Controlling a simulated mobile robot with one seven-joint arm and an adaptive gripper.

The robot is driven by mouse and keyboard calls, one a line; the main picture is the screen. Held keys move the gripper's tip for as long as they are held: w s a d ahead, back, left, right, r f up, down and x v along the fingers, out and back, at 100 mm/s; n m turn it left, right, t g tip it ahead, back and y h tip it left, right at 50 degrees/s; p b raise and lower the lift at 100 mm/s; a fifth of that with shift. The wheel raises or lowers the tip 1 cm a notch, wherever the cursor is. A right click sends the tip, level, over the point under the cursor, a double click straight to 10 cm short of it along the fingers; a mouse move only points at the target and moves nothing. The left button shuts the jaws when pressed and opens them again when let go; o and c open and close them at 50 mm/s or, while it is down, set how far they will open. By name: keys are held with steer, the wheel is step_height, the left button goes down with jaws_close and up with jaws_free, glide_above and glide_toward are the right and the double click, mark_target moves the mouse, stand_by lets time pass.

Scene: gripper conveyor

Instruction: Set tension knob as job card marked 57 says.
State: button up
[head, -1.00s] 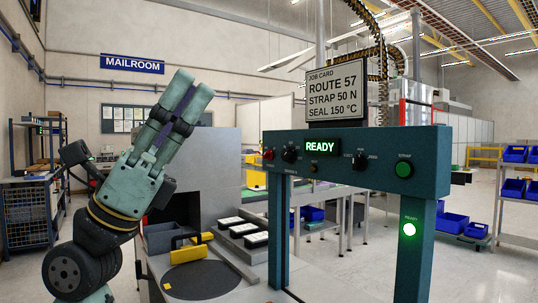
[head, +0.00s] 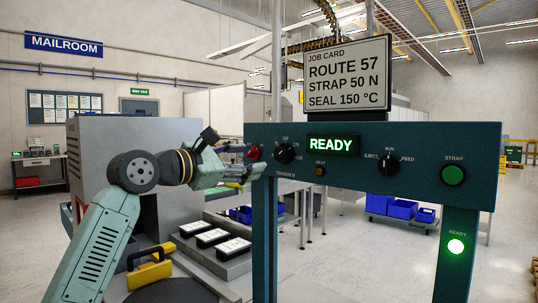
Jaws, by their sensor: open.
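The job card (head: 345,101) stands above the panel and reads ROUTE 57, STRAP 50 N, SEAL 150 °C. The tension knob (head: 285,153) is a black dial near the panel's left end, with a small scale around it and a TENSION N label below. Its pointer is too small to read. My gripper (head: 258,172) is open and reaches from the left to the panel's left end, just below the red button (head: 253,153) and left of the tension knob. I cannot tell whether it touches the panel.
The teal panel (head: 420,187) also carries a lit READY display (head: 333,146), an amber heat button (head: 320,171), an EJECT/RUN/FEED knob (head: 389,160) and a green STRAP button (head: 453,175). A READY lamp (head: 456,246) glows on the right post. A yellow handled tool (head: 149,272) lies below my arm.

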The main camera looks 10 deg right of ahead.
mark_target(278, 155)
steer(key=p+x, duration=0.3)
steer(key=x, duration=0.5)
steer(key=shift+w+d+r, duration=0.1)
steer(key=shift+d+r, duration=0.05)
steer(key=shift+d, duration=0.25)
steer(key=shift+w+d+p, duration=0.35)
steer(key=shift+d+p, duration=0.05)
steer(key=shift+d, duration=0.1)
steer(key=shift+c, duration=0.3)
steer(key=c, duration=1.1)
